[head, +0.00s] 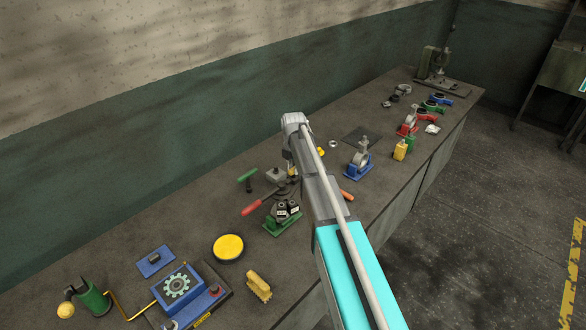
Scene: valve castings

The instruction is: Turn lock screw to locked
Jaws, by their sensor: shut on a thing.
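A dark valve casting (284,208) with a green base (282,225) stands on the workbench, left of my arm in the head view. My gripper (292,172) points down at the back of this casting, mostly hidden by my own wrist and arm. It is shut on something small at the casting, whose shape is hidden. I cannot make out the lock screw or which way it is turned. A red handle (252,209) reaches out to the left of the casting. A grey block (276,175) shows just behind it.
A green T-handle (248,176) stands behind left. A yellow round tin (228,247), a brush (259,286) and a blue gear unit (178,286) lie at the front left. A blue-based casting (359,165) and yellow bottle (400,149) stand to the right. An orange handle (347,195) lies beside my arm.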

